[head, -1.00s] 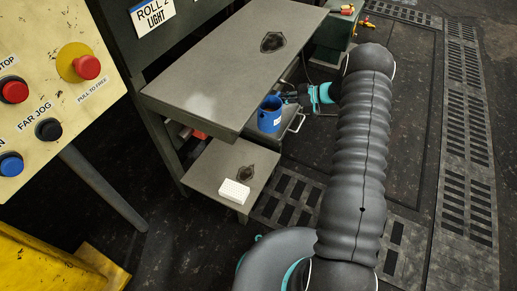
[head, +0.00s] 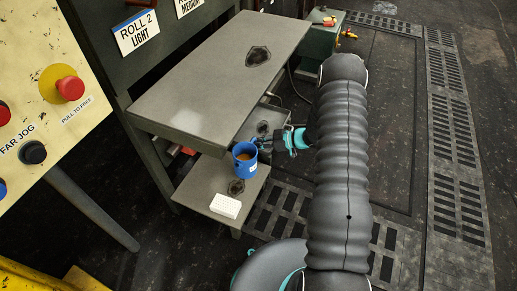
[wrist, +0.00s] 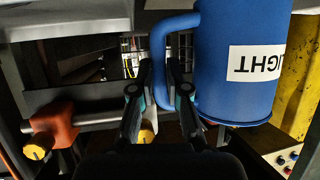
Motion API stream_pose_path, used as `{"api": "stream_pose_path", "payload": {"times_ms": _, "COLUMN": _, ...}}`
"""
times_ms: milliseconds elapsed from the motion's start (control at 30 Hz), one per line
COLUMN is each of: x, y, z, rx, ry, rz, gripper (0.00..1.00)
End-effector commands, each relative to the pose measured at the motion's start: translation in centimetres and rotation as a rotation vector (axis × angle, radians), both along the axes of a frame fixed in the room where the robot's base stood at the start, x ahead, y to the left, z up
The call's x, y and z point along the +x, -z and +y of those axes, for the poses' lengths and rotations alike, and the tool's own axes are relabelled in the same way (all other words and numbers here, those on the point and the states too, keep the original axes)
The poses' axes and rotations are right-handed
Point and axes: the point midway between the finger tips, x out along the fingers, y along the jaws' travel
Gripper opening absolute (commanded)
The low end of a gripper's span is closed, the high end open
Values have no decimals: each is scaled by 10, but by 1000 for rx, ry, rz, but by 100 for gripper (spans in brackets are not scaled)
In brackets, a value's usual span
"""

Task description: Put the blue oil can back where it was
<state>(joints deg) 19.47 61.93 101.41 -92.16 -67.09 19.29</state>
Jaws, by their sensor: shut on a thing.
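The blue oil can (head: 245,167) is upright in the head view, with brown contents showing in its open top. It appears over the lower shelf (head: 199,186), just beside a dark stain (head: 236,187); I cannot tell whether its base touches. My gripper (head: 262,143) is at the can's right side, shut on its handle. In the wrist view the can (wrist: 235,95) fills the upper right, with an upside-down white "LIGHT" label. The handle lies at the fingertips of my gripper (wrist: 165,75).
The grey tabletop (head: 210,80) overhangs, with a dark stain (head: 258,56). Another stain (head: 262,127) is on a surface behind my gripper. A control panel (head: 60,120) stands left; a green box (head: 320,38) stands behind.

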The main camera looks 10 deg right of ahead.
Motion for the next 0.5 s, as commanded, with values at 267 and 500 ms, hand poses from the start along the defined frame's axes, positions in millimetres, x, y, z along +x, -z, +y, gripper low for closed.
{"api": "stream_pose_path", "payload": {"times_ms": 267, "x": 0, "y": 32, "z": 0, "rx": 1, "ry": -1, "rz": 1, "gripper": 0}}
{"api": "stream_pose_path", "payload": {"times_ms": 500, "x": 0, "y": 33, "z": 0, "rx": 1, "ry": -1, "rz": 0, "gripper": 0}}
